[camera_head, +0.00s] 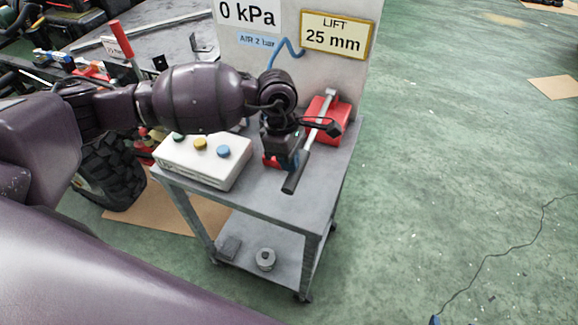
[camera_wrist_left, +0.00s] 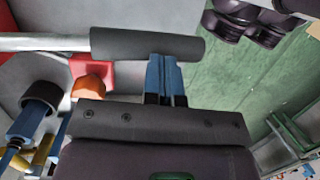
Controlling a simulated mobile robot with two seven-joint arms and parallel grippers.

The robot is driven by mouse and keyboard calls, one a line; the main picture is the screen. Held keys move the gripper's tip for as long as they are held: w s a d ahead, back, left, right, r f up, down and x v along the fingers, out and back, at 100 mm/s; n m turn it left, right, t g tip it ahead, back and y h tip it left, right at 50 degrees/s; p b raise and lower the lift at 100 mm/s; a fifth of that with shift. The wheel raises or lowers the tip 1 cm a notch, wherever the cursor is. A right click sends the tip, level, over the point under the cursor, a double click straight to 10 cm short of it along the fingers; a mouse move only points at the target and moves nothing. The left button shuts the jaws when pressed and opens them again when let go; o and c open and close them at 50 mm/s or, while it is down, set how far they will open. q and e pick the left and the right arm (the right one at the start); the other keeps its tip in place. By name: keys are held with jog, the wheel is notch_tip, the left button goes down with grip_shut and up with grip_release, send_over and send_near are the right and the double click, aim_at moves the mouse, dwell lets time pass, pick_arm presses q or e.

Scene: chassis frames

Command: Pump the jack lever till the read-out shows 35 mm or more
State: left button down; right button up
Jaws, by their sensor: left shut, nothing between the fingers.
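The red jack (camera_head: 322,118) sits on the trolley top. Its metal lever slopes down toward me and ends in a black grip (camera_head: 296,172). The grip also shows in the left wrist view (camera_wrist_left: 148,44), crossing just beyond my fingertips. The LIFT read-out (camera_head: 336,38) shows 25 mm. My left gripper (camera_head: 289,162) points down beside the lever, near the grip. In the left wrist view its blue fingers (camera_wrist_left: 164,60) are together and empty, with their tips at the grip's edge; I cannot tell whether they touch it. My right gripper is out of view.
A white box with coloured buttons (camera_head: 203,160) stands on the grey trolley (camera_head: 272,207), left of my gripper. A panel reading 0 kPa (camera_head: 247,14) stands behind. A tyre (camera_head: 112,172) lies to the left. The green floor on the right is mostly clear.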

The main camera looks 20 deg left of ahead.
pick_arm(q)
notch_tip(320, 180, up, 11)
jog(key=s+a, duration=0.2)
jog(key=shift+a+r, duration=0.15)
jog(key=shift+a, duration=0.05)
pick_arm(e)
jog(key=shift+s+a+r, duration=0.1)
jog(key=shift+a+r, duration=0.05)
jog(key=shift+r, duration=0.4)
pick_arm(q)
jog(key=shift+w, duration=0.1)
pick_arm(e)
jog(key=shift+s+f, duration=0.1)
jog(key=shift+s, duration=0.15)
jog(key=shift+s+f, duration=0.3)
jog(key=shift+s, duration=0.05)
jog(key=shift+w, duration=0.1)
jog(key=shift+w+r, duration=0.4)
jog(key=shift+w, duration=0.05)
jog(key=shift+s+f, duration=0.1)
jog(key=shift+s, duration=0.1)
